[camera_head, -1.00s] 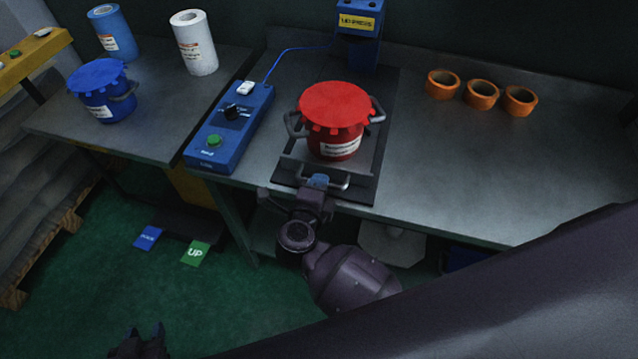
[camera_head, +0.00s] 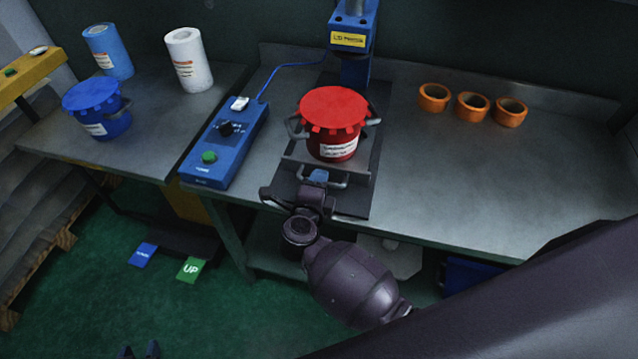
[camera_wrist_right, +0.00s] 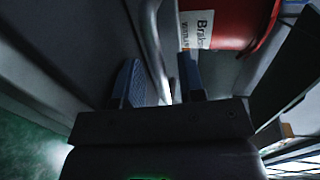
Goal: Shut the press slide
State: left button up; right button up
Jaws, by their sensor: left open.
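The press slide (camera_head: 298,165) is a grey carrier on a dark base plate, holding a red lidded pot (camera_head: 334,112) in front of the blue press (camera_head: 353,45). Its front has a bar handle (camera_head: 340,185). My right gripper (camera_head: 318,176) is at this handle. The pot's label also shows there. My left gripper (camera_head: 138,350) is open and empty at the bottom edge, mostly out of frame.
A blue control box (camera_head: 228,142) with a green button lies left of the slide. Several orange rings (camera_head: 472,106) sit at the right. A blue pot (camera_head: 97,108) and two rolls stand on the left bench. Pedals (camera_head: 190,269) lie on the floor.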

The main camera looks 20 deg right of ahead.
jog(key=shift+s, duration=0.1)
jog(key=v, duration=1)
jog(key=shift+s+a+r, duration=0.15)
jog(key=shift+s+a, duration=0.05)
jog(key=shift+s, duration=0.05)
